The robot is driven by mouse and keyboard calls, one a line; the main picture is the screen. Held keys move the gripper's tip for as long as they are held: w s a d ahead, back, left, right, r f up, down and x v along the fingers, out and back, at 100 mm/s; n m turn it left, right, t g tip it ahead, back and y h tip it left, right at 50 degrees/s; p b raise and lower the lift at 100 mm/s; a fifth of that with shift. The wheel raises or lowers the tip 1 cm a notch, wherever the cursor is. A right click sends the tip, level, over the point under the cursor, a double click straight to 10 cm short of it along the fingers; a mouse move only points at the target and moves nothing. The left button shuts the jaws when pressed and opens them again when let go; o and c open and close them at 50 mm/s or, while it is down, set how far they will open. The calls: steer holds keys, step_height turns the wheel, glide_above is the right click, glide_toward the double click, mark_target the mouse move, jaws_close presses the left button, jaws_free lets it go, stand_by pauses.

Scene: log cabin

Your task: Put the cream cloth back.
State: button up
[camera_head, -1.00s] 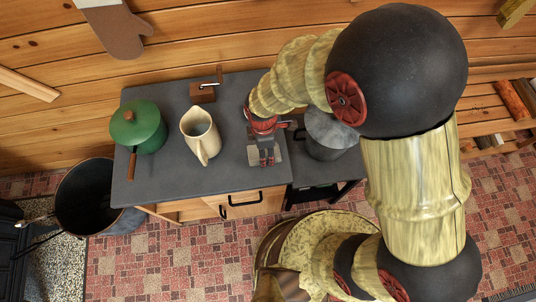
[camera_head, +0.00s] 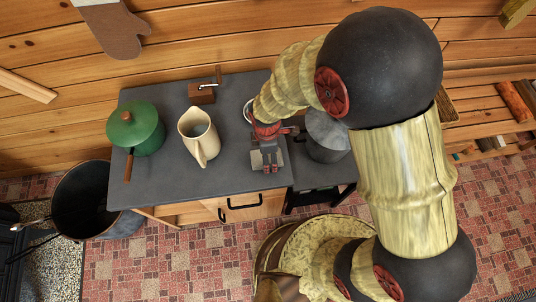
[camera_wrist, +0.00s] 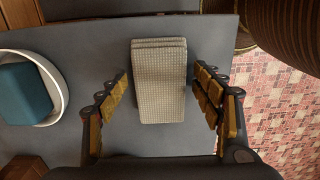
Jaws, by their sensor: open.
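The cream cloth (camera_wrist: 160,82) lies folded and flat on the grey counter, near its edge, in the wrist view. My gripper (camera_wrist: 163,72) is open, with one finger on each side of the cloth and a gap on both sides. In the head view my gripper (camera_head: 268,165) points down over the right part of the counter (camera_head: 170,187). The cloth shows there only as a pale patch (camera_head: 256,161) beside the fingers, mostly hidden by them.
A green lidded pot (camera_head: 135,128), a cream pitcher (camera_head: 199,138) and a wooden grinder (camera_head: 201,95) stand left of my gripper. A grey metal pot (camera_head: 327,137) is close on its right. A white round dish with a teal thing (camera_wrist: 30,88) is near the cloth.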

steer(key=shift+r, duration=0.15)
step_height(320, 180, up, 12)
steer(key=p, duration=0.4)
steer(key=s+d+r+m+t, duration=0.1)
steer(key=d+r+m+t, duration=0.1)
steer(key=d+r+m, duration=0.7)
steer(key=d+r+m+t, duration=0.2)
steer(key=d+r+m, duration=0.2)
steer(key=d+r, duration=0.55)
steer(key=s+d+r+m+t, duration=0.1)
steer(key=s+d+r+m, duration=0.3)
steer(key=s+r+m, duration=0.2)
step_height(320, 180, up, 2)
steer(key=shift+s+r+m+t, duration=0.1)
steer(key=shift+s+m+t, duration=0.25)
steer(key=shift+m, duration=0.45)
steer(key=shift+c, duration=0.7)
